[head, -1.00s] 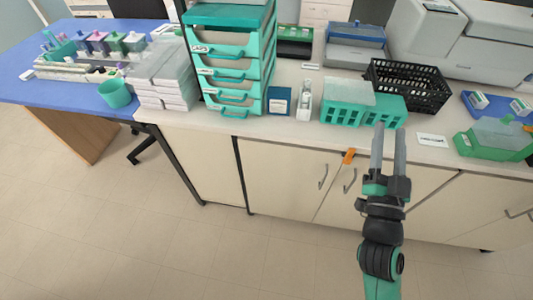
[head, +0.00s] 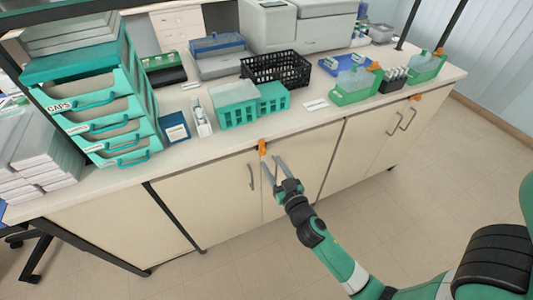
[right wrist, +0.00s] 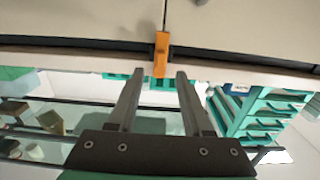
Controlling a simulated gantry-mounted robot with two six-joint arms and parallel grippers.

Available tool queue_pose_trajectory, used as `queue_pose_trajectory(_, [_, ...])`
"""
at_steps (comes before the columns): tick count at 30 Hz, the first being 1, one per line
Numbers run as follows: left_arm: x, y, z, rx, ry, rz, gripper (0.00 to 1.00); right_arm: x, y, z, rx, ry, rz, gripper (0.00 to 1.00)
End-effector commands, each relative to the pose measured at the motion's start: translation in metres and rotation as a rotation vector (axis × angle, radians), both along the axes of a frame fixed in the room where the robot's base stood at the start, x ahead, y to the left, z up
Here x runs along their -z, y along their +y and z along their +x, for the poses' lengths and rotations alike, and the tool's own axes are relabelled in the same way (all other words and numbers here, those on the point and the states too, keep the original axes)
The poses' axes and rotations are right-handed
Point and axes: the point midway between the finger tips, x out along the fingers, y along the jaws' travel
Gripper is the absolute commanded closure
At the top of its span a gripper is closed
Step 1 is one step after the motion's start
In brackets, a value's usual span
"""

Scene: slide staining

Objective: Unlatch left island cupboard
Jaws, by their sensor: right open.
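The left island cupboard (head: 225,194) has two cream doors below the worktop, both closed. Its orange latch (head: 262,147) sits at the top of the seam between the doors, under the worktop edge. My right gripper (head: 274,163) is open and empty, with its fingertips close to the latch, just below and right of it in the head view. In the right wrist view the latch (right wrist: 161,55) lies straight ahead, lined up with the gap between the two fingers (right wrist: 159,76). I cannot tell whether they touch. My left gripper is not in view.
A grey handle (head: 250,177) stands out from the left door, close to my right gripper. A second orange latch (head: 415,97) is on the cupboard farther right. The worktop above holds teal drawers (head: 110,125), teal racks (head: 237,107) and a black basket (head: 275,69).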

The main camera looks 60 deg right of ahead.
Motion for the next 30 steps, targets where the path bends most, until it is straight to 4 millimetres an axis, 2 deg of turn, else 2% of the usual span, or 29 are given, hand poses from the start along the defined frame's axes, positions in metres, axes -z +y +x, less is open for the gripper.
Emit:
queue_pose_trajectory(3, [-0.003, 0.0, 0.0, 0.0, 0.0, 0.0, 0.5, -0.002, -0.017, 0.019, 0.001, -0.002, -0.001, 0.5])
queue_pose_trajectory(6, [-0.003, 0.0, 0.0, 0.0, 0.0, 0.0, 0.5, 0.0, -0.026, 0.03, 0.0, 0.0, 0.0, 0.5])
queue_pose_trajectory(17, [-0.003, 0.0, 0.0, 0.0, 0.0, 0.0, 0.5, 0.0, -0.032, 0.037, -0.001, 0.0, 0.0, 0.5])
queue_pose_trajectory(25, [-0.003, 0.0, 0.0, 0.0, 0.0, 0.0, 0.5, 0.0, -0.032, 0.036, -0.001, 0.0, 0.0, 0.97])
queue_pose_trajectory(26, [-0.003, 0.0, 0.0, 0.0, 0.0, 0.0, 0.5, 0.0, -0.032, 0.036, -0.001, 0.0, 0.0, 1.0])
queue_pose_trajectory(30, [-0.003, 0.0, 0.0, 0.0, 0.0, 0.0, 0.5, 0.0, -0.032, 0.036, -0.001, 0.0, 0.0, 1.0])
